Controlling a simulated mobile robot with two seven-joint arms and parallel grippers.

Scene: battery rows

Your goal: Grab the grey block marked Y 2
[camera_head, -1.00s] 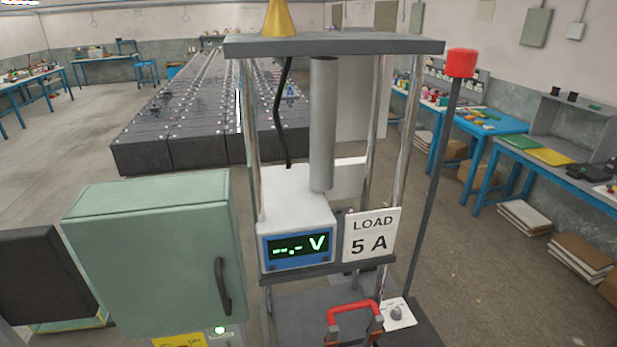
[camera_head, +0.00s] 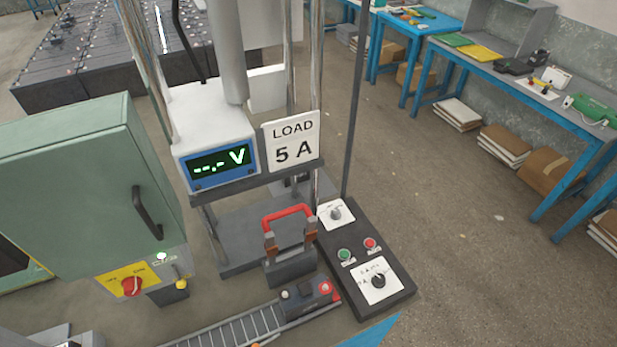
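No grey block with a readable Y 2 mark shows in the head view. A dark grey block (camera_head: 290,268) with a red handle (camera_head: 287,217) stands at the foot of the metering stand; I can read no mark on it. A small dark block (camera_head: 307,301) with a red knob sits at the end of the roller track (camera_head: 235,331). Neither of my grippers is in view.
A green cabinet (camera_head: 80,190) with a red rotary switch (camera_head: 132,286) stands at left. The voltmeter (camera_head: 215,160) reads "--.-V" beside a "LOAD 5 A" sign (camera_head: 292,140). A control panel (camera_head: 365,265) is right of the stand. Floor (camera_head: 470,240) at right is clear before blue benches (camera_head: 540,98).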

